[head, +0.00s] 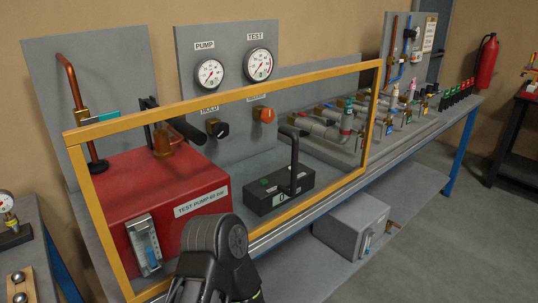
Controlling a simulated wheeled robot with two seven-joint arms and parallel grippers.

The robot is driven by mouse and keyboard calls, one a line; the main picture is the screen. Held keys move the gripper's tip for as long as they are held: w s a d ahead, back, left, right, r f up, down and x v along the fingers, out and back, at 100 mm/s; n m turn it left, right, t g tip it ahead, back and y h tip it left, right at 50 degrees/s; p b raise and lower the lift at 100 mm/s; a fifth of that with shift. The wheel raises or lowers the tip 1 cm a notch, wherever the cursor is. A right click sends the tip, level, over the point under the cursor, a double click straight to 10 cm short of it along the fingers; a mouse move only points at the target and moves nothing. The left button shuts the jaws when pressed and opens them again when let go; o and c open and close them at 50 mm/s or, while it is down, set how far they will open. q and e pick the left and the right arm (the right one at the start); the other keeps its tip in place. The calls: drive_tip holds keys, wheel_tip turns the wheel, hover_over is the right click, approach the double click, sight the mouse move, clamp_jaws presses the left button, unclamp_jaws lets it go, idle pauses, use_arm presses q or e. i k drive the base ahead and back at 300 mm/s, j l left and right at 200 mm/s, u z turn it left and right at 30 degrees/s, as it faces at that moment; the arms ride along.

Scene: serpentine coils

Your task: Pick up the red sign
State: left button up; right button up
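I cannot make out a red sign for certain. Small tags, some red (467,86) and some green (446,100), stand in a row at the far right end of the bench, too small to read. A white notice with small lettering (430,33) is on the grey back panel at the far right. A black part of my own arm rises at the bottom middle, but no fingertips show, so neither gripper is in view.
A yellow frame (230,97) stands in front of the red test pump (170,190) and a black box with a handle (278,190). Pipes and valves (325,130) line the bench. A grey box (350,225) sits on the lower shelf. Floor is clear at right.

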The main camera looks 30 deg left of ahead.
sight(462, 89)
drive_tip(key=i+z, duration=0.1)
drive_tip(key=z, duration=0.65)
drive_tip(key=i, duration=6.85)
drive_tip(key=l+u, duration=0.1)
drive_tip(key=u, duration=3.1)
